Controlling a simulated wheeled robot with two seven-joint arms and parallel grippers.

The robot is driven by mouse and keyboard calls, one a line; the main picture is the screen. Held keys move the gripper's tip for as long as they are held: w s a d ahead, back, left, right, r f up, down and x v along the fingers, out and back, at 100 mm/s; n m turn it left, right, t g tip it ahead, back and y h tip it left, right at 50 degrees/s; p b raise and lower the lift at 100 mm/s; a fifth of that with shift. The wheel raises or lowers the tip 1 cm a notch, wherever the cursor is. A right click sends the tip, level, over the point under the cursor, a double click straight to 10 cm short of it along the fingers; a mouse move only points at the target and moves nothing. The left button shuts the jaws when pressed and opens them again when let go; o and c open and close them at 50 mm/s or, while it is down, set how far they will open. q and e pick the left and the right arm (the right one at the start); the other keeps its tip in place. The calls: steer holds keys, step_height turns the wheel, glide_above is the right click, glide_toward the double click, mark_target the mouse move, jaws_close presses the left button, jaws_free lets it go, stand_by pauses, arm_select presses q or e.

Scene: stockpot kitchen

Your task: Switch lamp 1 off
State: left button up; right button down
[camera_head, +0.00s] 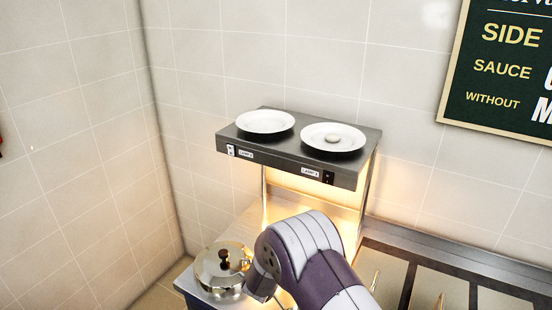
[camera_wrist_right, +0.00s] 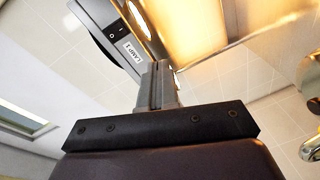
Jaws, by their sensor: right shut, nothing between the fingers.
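A dark lamp shelf (camera_head: 270,153) stands against the tiled wall, with warm light glowing beneath it. Its front edge has a pale left switch (camera_head: 231,151) and a black right switch (camera_head: 327,177), each beside a small white label. In the wrist view a label reading LAMP 1 (camera_wrist_right: 132,50) sits beside a black rocker switch (camera_wrist_right: 116,31). My right gripper (camera_wrist_right: 158,85) is shut and empty, its tips apart from the switch in the picture. In the head view my right arm hides the gripper. My left gripper is not in view.
Two white plates (camera_head: 265,122) (camera_head: 333,137) rest on top of the shelf. A shiny lidded pot (camera_head: 221,270) stands on the counter at lower left, close to my arm. Counter pans (camera_head: 440,290) lie at right. A menu board (camera_head: 500,75) hangs on the wall.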

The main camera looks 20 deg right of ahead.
step_height(320, 180, up, 2)
steer(key=w+r+n+h, duration=0.1)
steer(key=w+h, duration=0.1)
steer(key=n+h+p, duration=0.1)
steer(key=p, duration=0.3)
glide_toward(328, 177)
steer(key=p+x, duration=0.2)
steer(key=x, duration=0.4)
steer(key=shift+w+r, duration=0.1)
steer(key=shift+w, duration=0.1)
steer(key=shift+w+d+p, duration=0.1)
steer(key=shift+d+p, duration=0.1)
steer(key=shift+p, duration=0.15)
steer(key=shift+d, duration=0.15)
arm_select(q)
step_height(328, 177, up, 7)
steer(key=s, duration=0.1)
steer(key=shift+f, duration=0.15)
